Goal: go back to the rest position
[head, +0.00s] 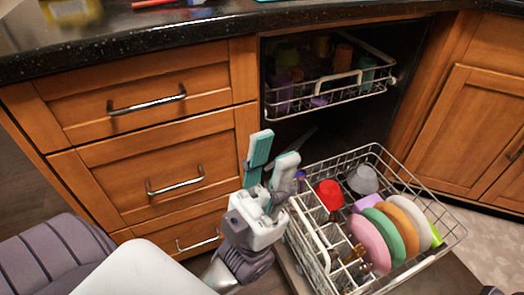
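My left gripper (274,150) is in front of the drawers, beside the left edge of the pulled-out lower dishwasher rack (318,240). Its two fingers with teal pads point up and stand apart, with nothing seen between them. The lower rack holds a pink plate (369,245), a green plate (385,235), an orange plate (400,224), a white plate (413,220), a red cup (330,194) and a whitish cup (363,180).
The upper rack (310,103) with several cups sits in the dark dishwasher opening. Wooden drawers (155,130) with metal handles stand to the left, a cabinet door (470,130) to the right. A dark countertop (130,35) runs above. Some floor shows at the lower right.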

